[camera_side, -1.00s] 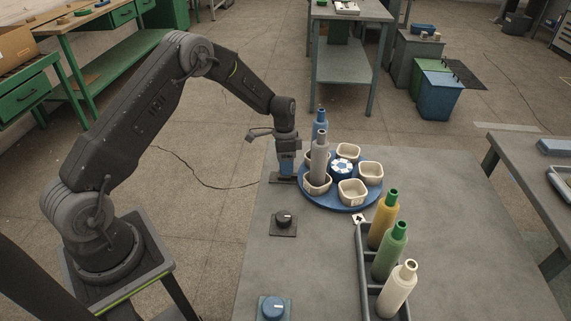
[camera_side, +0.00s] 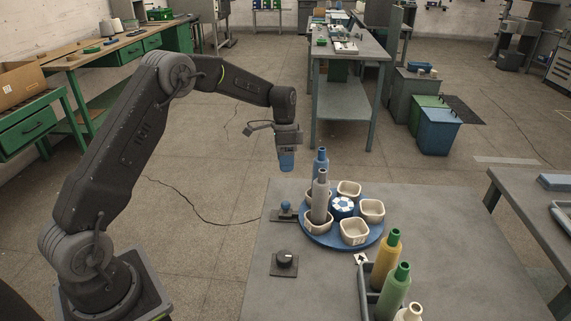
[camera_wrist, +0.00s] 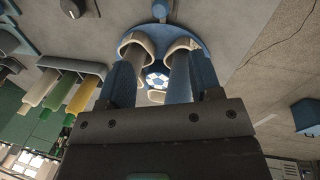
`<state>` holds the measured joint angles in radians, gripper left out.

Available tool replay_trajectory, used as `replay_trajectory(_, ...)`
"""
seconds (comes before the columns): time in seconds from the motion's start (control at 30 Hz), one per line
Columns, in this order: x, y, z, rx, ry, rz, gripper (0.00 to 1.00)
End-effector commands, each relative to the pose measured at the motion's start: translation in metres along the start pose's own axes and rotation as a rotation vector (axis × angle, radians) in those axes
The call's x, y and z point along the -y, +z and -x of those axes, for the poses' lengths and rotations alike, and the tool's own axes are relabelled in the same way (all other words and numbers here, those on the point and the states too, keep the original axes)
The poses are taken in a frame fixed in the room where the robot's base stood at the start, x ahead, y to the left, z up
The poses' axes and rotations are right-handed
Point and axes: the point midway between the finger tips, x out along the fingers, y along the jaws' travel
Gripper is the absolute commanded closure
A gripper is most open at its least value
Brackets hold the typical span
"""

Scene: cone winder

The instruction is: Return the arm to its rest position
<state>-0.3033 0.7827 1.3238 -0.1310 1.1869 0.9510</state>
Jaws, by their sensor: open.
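My gripper (camera_side: 287,161) hangs in the air above the back left edge of the grey table, blue fingers pointing down. It is open; in the wrist view (camera_wrist: 162,60) its fingers stand apart with no object clearly held between them. Below it is a small blue-knobbed lever (camera_side: 286,207) on a dark plate. To its right, a blue turntable (camera_side: 342,246) carries several cream cups. A grey bottle (camera_side: 320,200) stands upright in one cup, and a blue bottle (camera_side: 321,163) stands behind it. My arm bends up and over from the left.
A dark tray (camera_side: 364,284) with yellow (camera_side: 386,262), green (camera_side: 395,294) and cream bottles (camera_side: 410,313) is at front right. A black dial (camera_side: 284,262) sits at front left of the turntable. Open floor lies behind the table.

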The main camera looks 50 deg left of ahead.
Motion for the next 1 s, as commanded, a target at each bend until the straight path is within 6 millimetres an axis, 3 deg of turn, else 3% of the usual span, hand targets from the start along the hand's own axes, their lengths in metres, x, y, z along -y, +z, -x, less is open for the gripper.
replay_trajectory(0.17, -0.002, 0.000, 0.002, -0.002, -0.003, 0.002, 0.41)
replay_trajectory(0.27, -0.011, 0.000, 0.015, -0.010, -0.021, 0.016, 0.41)
replay_trajectory(0.37, -0.034, 0.003, 0.041, -0.030, -0.059, 0.049, 0.41)
replay_trajectory(0.5, -0.080, 0.015, 0.082, -0.075, -0.127, 0.118, 0.41)
replay_trajectory(0.7, -0.150, 0.045, 0.123, -0.160, -0.212, 0.223, 0.41)
replay_trajectory(0.83, -0.193, 0.071, 0.138, -0.227, -0.256, 0.291, 0.41)
replay_trajectory(1.0, -0.243, 0.109, 0.142, -0.326, -0.299, 0.375, 0.41)
